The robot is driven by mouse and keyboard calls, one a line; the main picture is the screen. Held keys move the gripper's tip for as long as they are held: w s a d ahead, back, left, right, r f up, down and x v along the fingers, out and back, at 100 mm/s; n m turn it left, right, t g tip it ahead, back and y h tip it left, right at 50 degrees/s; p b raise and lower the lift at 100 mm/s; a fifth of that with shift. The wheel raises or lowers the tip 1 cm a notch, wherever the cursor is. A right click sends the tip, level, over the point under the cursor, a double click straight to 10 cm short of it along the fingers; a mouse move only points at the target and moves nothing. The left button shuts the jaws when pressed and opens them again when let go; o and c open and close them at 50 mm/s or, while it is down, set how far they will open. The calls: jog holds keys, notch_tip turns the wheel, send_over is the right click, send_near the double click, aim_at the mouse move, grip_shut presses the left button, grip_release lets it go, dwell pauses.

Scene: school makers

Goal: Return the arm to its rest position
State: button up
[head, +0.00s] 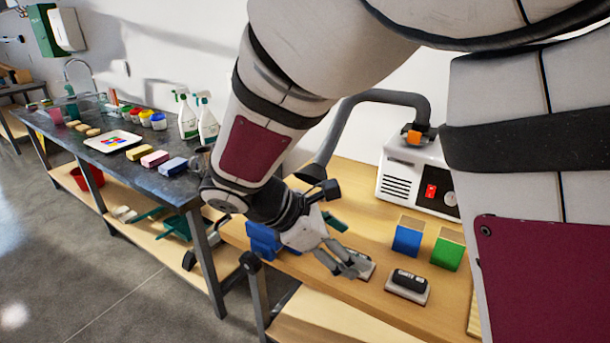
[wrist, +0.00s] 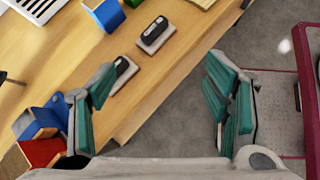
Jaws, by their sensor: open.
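My gripper (head: 342,262) is above the front part of the wooden bench in the head view, at the end of my bent arm. In the wrist view my gripper (wrist: 160,105) is open, with its teal-padded fingers wide apart and nothing between them. The left finger is over the bench and the right finger is over the grey floor. My arm hides part of the wall and bench in the head view.
The wooden bench (head: 350,300) holds a black-topped block (head: 408,285), a blue box (head: 408,238), a green box (head: 448,250) and a white machine (head: 415,175) with a hose. A dark counter (head: 165,188) with spray bottles (head: 208,122) stands left. Floor is clear in front.

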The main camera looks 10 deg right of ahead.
jog(key=s+d+r+m+t+y+p, duration=0.1)
jog(key=s+d+r+m+y+p, duration=0.1)
jog(key=s+d+r+m+y, duration=0.2)
jog(key=s+d+r+m+t+y+p, duration=0.1)
jog(key=s+d+r+m+y+p, duration=0.1)
jog(key=s+r+m+y, duration=0.3)
jog(key=s+d+r+m, duration=0.1)
jog(key=s+r+m, duration=0.3)
jog(key=s+m, duration=0.5)
jog(key=shift+s+d+r+p, duration=0.3)
jog(key=shift+s+d+r, duration=0.1)
jog(key=shift+s, duration=0.85)
